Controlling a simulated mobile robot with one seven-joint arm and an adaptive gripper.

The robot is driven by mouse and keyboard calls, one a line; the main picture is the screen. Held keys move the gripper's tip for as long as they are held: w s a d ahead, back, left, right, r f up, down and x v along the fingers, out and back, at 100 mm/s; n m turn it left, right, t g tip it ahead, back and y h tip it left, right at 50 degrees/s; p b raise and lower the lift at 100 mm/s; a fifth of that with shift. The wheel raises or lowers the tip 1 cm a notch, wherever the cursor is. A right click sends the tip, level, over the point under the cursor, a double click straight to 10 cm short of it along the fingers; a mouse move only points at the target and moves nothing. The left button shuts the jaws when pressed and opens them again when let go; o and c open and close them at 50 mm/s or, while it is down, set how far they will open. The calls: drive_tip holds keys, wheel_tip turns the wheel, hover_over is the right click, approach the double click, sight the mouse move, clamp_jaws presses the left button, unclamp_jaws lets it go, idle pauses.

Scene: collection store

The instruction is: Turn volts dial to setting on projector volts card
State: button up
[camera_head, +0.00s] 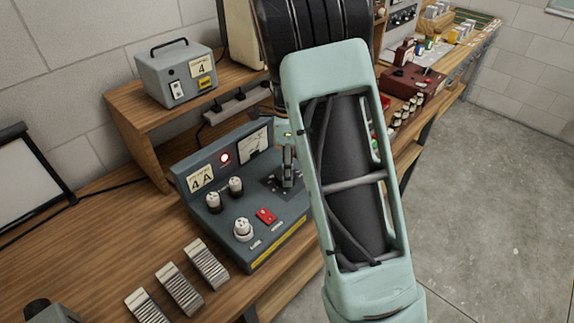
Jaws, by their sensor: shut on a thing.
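A grey sloped control panel (222,247) stands on the wooden bench. A card (200,179) on its upper left reads "4 A"; its small heading is not legible. My gripper (288,181) points down at the panel's right side, shut on a dark dial there. The dial is mostly hidden by the fingers, and its pointer setting cannot be read. A dark scale plate (271,181) with pale marks shows beside the fingers. A grey box (175,76) on the raised shelf bears another card (202,68) reading "4". Which card is the projector volts card is not legible.
Ribbed blocks (179,289) lie in front. A red device (412,87) stands on the bench behind my arm.

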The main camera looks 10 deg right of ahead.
drive_tip(key=m+p, duration=0.2)
drive_tip(key=m, duration=0.2)
drive_tip(key=shift+s+m, duration=0.1)
drive_tip(key=shift+m, duration=0.3)
idle(0.4)
drive_tip(key=o, duration=1.2)
drive_tip(key=shift+c, duration=0.2)
wheel_tip(320, 180, up, 12)
drive_tip(key=shift+w+d, duration=0.25)
drive_tip(key=shift+w, duration=0.1)
